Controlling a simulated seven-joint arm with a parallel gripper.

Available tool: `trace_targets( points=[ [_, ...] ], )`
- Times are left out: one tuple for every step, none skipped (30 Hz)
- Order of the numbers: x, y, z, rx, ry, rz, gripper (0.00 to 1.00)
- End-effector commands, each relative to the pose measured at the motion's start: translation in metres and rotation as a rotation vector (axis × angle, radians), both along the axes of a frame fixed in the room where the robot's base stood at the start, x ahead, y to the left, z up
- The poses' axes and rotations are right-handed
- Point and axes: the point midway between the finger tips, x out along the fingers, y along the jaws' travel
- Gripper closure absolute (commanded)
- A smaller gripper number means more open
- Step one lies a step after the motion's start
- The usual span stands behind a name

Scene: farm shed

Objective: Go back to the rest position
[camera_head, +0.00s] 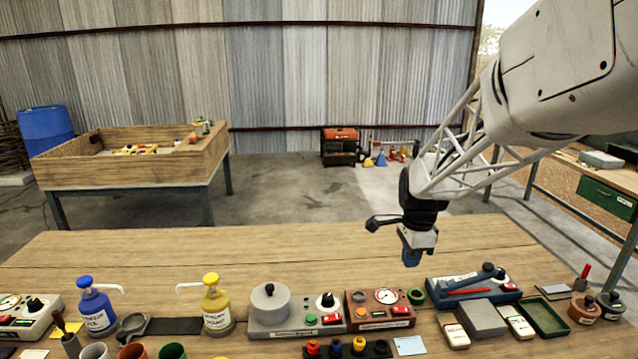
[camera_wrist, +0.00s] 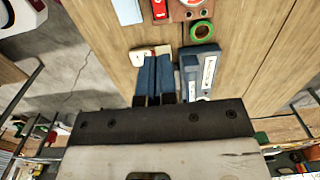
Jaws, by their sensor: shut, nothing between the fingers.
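My gripper (camera_head: 411,260) is at the right of the head view, above the back part of the wooden bench (camera_head: 300,245), pointing down. Its blue fingers are shut with nothing between them. In the wrist view my gripper (camera_wrist: 154,62) shows its blue fingers side by side. They overlap the view of a small white item beneath and partly hide it. A dark blue device (camera_head: 470,290) with a black lever and a red bar lies on the bench below and right of my gripper.
Along the bench's front stand a blue pump bottle (camera_head: 97,308), a yellow pump bottle (camera_head: 216,305), a hotplate device (camera_head: 295,312), a red gauge device (camera_head: 380,308) and a green tray (camera_head: 543,317). The bench's back strip is clear. A wooden-sided table (camera_head: 125,170) stands behind, left.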

Motion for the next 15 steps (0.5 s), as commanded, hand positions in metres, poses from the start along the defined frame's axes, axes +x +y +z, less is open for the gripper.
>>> trace_targets(
  points=[
    [-0.004,0.002,0.003,-0.001,-0.003,0.016,1.0],
    [-0.006,0.003,0.005,-0.002,-0.006,0.03,1.0],
    [-0.01,0.005,0.008,-0.004,-0.011,0.053,1.0],
    [-0.014,0.007,0.011,-0.005,-0.015,0.073,1.0],
    [-0.018,0.009,0.013,-0.007,-0.018,0.095,1.0],
    [-0.024,0.012,0.016,-0.008,-0.023,0.127,1.0],
    [-0.03,0.014,0.02,-0.011,-0.028,0.156,1.0],
    [-0.035,0.016,0.023,-0.013,-0.033,0.185,1.0],
    [-0.043,0.019,0.026,-0.017,-0.038,0.227,1.0],
    [-0.049,0.022,0.03,-0.019,-0.044,0.26,1.0],
    [-0.056,0.024,0.033,-0.023,-0.049,0.295,1.0],
    [-0.065,0.028,0.037,-0.027,-0.056,0.341,1.0],
    [-0.072,0.031,0.04,-0.031,-0.062,0.378,1.0],
    [-0.078,0.033,0.043,-0.034,-0.067,0.414,1.0],
    [-0.088,0.037,0.046,-0.04,-0.073,0.463,1.0]
  ],
)
